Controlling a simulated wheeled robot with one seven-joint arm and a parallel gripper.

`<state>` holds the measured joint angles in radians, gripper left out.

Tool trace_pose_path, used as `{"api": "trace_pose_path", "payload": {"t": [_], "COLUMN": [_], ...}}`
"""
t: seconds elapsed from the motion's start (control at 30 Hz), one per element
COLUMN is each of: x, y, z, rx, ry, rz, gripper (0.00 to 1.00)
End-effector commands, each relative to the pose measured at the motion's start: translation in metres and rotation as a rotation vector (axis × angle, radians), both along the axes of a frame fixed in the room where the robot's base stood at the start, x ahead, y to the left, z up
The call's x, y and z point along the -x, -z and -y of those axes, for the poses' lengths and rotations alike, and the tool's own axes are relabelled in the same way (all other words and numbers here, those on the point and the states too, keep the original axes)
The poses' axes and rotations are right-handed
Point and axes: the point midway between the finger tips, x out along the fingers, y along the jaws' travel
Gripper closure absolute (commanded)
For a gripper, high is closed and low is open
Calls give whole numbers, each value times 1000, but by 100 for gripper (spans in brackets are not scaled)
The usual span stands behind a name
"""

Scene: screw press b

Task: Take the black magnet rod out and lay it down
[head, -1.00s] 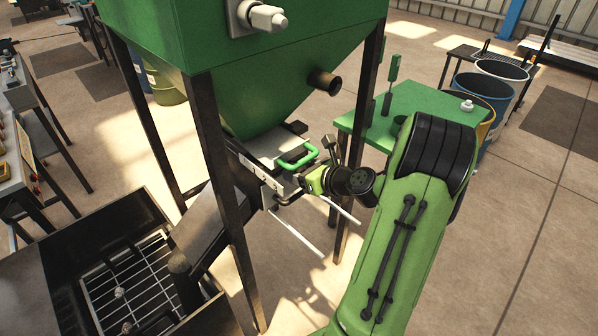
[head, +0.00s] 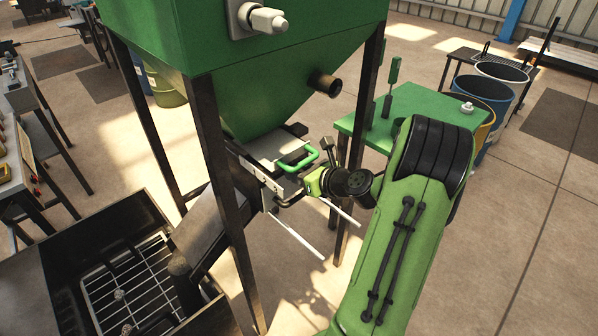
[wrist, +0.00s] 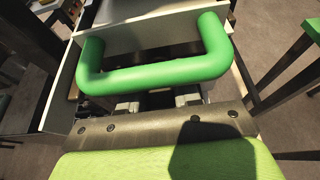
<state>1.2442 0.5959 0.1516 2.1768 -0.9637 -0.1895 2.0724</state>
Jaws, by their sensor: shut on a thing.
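The pale metal drawer (head: 268,148) sits under the green hopper, with its green handle (head: 297,160) facing me. My gripper (head: 305,184) is at the drawer front, just below the handle. In the wrist view the handle (wrist: 155,73) crosses in front of my fingers (wrist: 159,101) and covers part of them. A dark piece between the grey finger pads appears to be the end of the black magnet rod (wrist: 159,100); my gripper is shut on it. The rest of the rod is hidden, apparently inside the drawer.
Two pale rails (head: 298,236) stick out below the drawer. Dark legs (head: 222,190) of the green hopper (head: 270,95) stand close by. A green table (head: 425,103) with upright tools stands behind my arm. A black bin with a grate (head: 130,290) is at lower left.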

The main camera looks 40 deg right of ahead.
Motion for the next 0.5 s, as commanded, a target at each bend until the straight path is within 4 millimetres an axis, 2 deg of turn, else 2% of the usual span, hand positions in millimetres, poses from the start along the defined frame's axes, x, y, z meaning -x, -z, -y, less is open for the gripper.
{"api": "trace_pose_path", "payload": {"t": [0.5], "x": [15], "y": [0], "z": [1], "rx": [-1], "ry": [0], "rz": [0], "gripper": [100]}}
